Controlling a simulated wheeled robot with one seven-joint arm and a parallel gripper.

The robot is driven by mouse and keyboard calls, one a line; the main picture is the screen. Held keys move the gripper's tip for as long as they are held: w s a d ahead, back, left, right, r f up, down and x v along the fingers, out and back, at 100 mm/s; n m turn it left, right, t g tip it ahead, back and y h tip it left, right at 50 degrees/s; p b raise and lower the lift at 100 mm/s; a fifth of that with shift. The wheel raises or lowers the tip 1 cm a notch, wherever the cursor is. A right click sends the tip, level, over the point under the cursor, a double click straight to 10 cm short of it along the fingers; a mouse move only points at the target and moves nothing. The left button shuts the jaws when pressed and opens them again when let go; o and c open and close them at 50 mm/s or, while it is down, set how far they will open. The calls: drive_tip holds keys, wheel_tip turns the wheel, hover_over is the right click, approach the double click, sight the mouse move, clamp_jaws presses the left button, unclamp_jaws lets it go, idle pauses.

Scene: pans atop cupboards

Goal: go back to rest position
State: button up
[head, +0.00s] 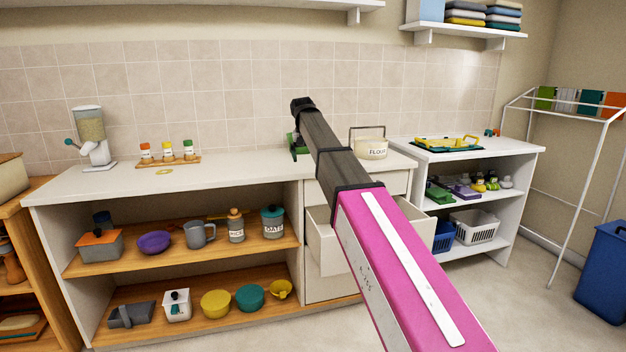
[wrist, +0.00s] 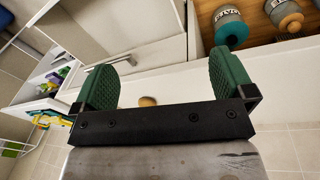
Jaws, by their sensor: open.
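My arm reaches out over the white counter in the head view, with my gripper (head: 298,146) near its back, left of the flour container (head: 371,149). Its green fingers partly show there, below the dark wrist. In the wrist view my gripper (wrist: 165,82) is open, the two green fingers wide apart. No object is held between them. A small round tan thing (wrist: 147,101) shows beyond the gap, touching neither finger.
An open drawer (head: 333,248) juts from the cupboard below my arm. Jars, a mug and bowls fill the left shelves. A dispenser (head: 91,138) and spice rack (head: 168,160) stand on the left counter (head: 230,180). A clothes rack (head: 575,180) stands right.

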drive_tip(key=s+d+f, duration=0.3)
drive_tip(key=f, duration=0.4)
drive_tip(key=s+d+f, duration=0.2)
drive_tip(key=d+f, duration=0.2)
drive_tip(key=f, duration=0.4)
drive_tip(key=s+d+f, duration=0.4)
drive_tip(key=s+f, duration=0.4)
drive_tip(key=f, duration=0.1)
drive_tip(key=s+d+f+y, duration=0.1)
drive_tip(key=s+d+f, duration=0.4)
drive_tip(key=s+f, duration=0.4)
drive_tip(key=s+d+f+g, duration=0.1)
drive_tip(key=s+d+f, duration=0.3)
drive_tip(key=s+f, duration=0.5)
drive_tip(key=shift+s+d+f, duration=0.25)
drive_tip(key=shift+d+f, duration=0.05)
drive_tip(key=shift+f, duration=0.25)
